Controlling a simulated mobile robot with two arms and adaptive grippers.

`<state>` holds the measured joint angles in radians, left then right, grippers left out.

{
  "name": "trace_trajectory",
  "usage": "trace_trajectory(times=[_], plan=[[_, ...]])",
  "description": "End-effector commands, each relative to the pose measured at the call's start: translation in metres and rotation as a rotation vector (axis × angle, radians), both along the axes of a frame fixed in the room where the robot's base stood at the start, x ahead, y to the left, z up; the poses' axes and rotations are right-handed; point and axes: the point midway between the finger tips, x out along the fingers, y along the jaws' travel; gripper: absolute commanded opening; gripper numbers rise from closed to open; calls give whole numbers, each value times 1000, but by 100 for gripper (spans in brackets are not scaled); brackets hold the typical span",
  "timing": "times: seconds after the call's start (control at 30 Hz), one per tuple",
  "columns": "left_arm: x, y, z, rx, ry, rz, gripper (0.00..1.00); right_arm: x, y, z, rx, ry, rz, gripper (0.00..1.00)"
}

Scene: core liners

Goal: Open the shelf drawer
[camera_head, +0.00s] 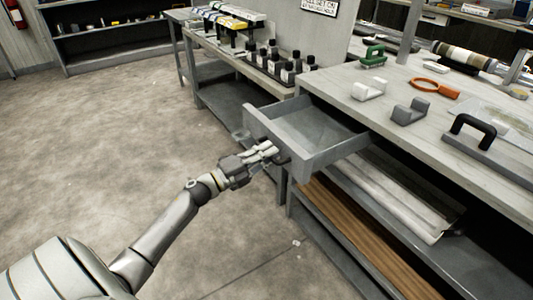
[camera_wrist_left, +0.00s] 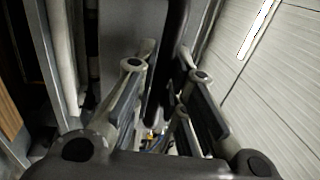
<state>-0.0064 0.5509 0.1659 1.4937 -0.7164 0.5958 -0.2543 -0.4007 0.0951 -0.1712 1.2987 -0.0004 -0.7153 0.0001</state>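The grey drawer (camera_head: 318,158) under the workbench top is pulled out, and its empty inside shows in the head view. My left gripper (camera_head: 272,152) is at the outer side of the drawer's front panel, by its dark handle. In the left wrist view the dark handle (camera_wrist_left: 172,50) runs between the fingers of my left gripper (camera_wrist_left: 165,52). The fingertips lie close on both sides of it and look closed on it. Part of the handle is hidden by the fingers. My right gripper is not in view.
The workbench (camera_head: 345,90) carries a green-handled tool (camera_head: 373,56), an orange-handled magnifier (camera_head: 433,88), grey holders and a black-handled plate (camera_head: 480,140). Wooden core boxes (camera_head: 350,225) lie on the shelf below. A bench with several bottles (camera_head: 272,62) stands behind. The floor (camera_head: 110,130) at left is clear.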

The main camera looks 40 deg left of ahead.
Motion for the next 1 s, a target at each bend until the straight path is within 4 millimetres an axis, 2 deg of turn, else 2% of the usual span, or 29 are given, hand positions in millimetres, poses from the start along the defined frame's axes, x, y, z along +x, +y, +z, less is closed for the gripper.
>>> trace_trajectory(times=[0.03, 0.13, 0.43, 0.57, 0.67, 1.0], plan=[[0, 0, -1, -1, 1, 0, 21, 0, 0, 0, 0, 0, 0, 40], [0, 0, -1, 0, 1, 0, 34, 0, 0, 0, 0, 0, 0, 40], [-1, 0, 0, -1, 0, 0, 34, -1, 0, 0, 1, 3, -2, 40], [-7, 3, -2, -1, 0, 0, 34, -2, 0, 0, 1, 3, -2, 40], [-19, 8, -5, -1, 3, 1, 34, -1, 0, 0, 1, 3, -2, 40], [-78, 32, -17, 0, 5, 1, 34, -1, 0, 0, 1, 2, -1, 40]])
